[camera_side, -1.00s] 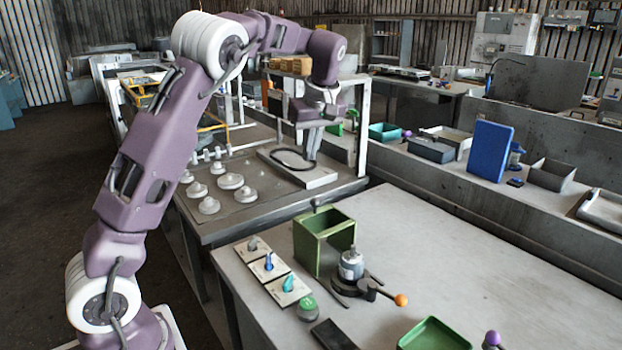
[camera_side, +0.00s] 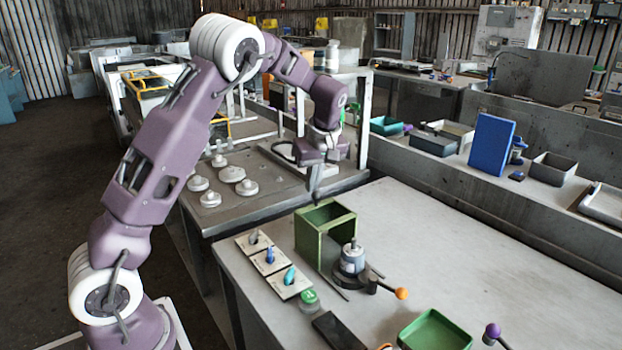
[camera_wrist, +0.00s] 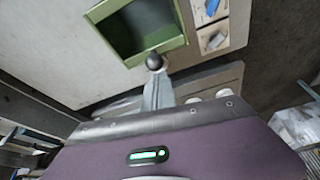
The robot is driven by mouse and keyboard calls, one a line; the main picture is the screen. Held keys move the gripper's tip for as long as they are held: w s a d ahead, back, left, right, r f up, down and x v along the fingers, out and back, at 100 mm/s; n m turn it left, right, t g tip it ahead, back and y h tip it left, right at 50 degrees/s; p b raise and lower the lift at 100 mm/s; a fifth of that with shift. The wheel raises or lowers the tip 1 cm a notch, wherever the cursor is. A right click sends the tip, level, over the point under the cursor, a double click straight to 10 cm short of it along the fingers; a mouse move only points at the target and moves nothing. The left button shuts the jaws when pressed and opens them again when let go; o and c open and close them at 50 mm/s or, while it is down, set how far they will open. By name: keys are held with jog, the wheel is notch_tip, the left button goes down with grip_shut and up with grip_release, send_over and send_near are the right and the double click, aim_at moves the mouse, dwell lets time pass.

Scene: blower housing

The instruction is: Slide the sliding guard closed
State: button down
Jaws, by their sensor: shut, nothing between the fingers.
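The sliding guard is a green, open-topped box (camera_side: 312,236) on the light bench, and it also shows in the wrist view (camera_wrist: 112,14). A grey cylindrical blower part (camera_side: 352,258) stands just outside its front, with dark rails running out beside it. A dark round knob (camera_wrist: 154,61) is at the guard's back edge in the wrist view. My gripper (camera_side: 315,199) is shut and empty, pointing down just behind the guard. In the wrist view its fingertips (camera_wrist: 156,76) are close to the knob; whether they touch it I cannot tell.
Several switch plates (camera_side: 270,260) lie left of the guard. A lever with an orange ball (camera_side: 401,293) sticks out to the right of the blower part. A green tray (camera_side: 435,332) is at the front.

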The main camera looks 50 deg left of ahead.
aim_at(332, 213)
jog(key=d, duration=1.1)
jog(key=a, duration=0.3)
jog(key=w+a+r, duration=0.1)
jog(key=shift+a, duration=0.3)
jog(key=s+d+r+m+t+h, duration=0.1)
jog(key=s+d+r+m, duration=0.1)
jog(key=s+d+r, duration=0.3)
jog(key=s+r+m+h, duration=0.1)
jog(key=s+r, duration=0.1)
jog(key=r, duration=0.6)
jog(key=s+d+f+m+t, duration=0.1)
jog(key=s+d+m, duration=0.2)
jog(key=s, duration=0.5)
jog(key=s+d+f+m+t+h, duration=0.1)
jog(key=s+d+m, duration=0.1)
jog(key=s+m, duration=0.3)
jog(key=s+d+f+m+t+h, duration=0.1)
jog(key=s+d+f+m, duration=0.1)
jog(key=s, duration=0.9)
jog(key=d+m, duration=0.1)
jog(key=m, duration=0.1)
jog(key=shift+d+m+t, duration=0.35)
jog(key=shift+m+t, duration=0.05)
